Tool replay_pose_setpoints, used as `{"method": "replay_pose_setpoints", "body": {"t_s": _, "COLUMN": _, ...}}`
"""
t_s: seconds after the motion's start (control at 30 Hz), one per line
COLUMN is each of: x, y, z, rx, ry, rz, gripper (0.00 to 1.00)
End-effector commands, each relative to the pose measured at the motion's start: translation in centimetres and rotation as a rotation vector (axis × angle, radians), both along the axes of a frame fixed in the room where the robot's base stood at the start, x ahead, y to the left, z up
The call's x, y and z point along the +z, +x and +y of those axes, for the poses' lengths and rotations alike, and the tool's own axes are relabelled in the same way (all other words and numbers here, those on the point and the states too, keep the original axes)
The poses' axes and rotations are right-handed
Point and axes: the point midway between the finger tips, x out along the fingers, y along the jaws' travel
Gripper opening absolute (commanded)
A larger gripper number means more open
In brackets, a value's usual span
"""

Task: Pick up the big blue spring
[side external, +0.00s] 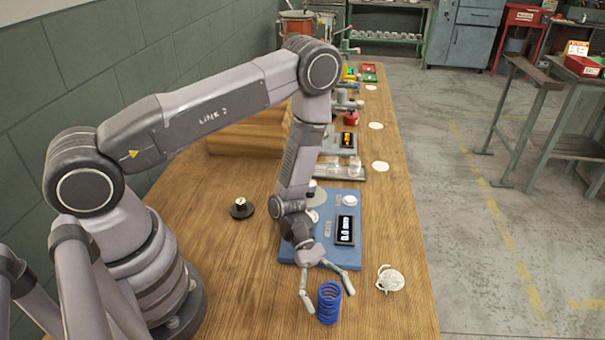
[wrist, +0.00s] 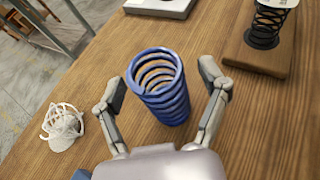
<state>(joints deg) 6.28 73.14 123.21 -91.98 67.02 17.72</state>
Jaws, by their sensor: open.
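The big blue spring (side external: 329,302) stands upright on the wooden bench near its front right. It also shows in the wrist view (wrist: 160,86), with its open top coil towards the camera. My gripper (side external: 328,294) is open, with one finger on each side of the spring. In the wrist view my gripper (wrist: 165,92) has a visible gap between each finger and the coils. The fingers appear not to touch the spring. Exact fingertip height above the bench is hard to tell.
A white wire object (side external: 390,279) lies right of the spring. A blue device with a display (side external: 322,228) stands behind it. A black knob-like piece (side external: 241,208) sits to the left. In the wrist view a wooden block (wrist: 258,58) bears a dark spring. The bench's right edge is close.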

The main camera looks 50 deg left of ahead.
Motion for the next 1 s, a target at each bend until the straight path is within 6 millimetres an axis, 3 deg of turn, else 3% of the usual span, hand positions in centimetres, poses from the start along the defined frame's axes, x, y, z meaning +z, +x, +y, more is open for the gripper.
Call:
{"method": "replay_pose_setpoints", "body": {"t_s": 0.07, "x": 0.0, "y": 0.0, "z": 0.0, "rx": 0.000, "ry": 0.000, "rz": 0.000, "gripper": 0.71}}
{"method": "replay_pose_setpoints", "body": {"t_s": 0.6, "x": 0.0, "y": 0.0, "z": 0.0, "rx": -0.001, "ry": 0.000, "rz": 0.000, "gripper": 0.03}}
{"method": "replay_pose_setpoints", "body": {"t_s": 0.87, "x": 0.2, "y": 0.0, "z": 0.0, "rx": 0.000, "ry": 0.000, "rz": -0.001, "gripper": 0.02}}
{"method": "replay_pose_setpoints", "body": {"t_s": 1.0, "x": 1.4, "y": 0.1, "z": 0.0, "rx": -0.001, "ry": -0.001, "rz": -0.003, "gripper": 0.02}}
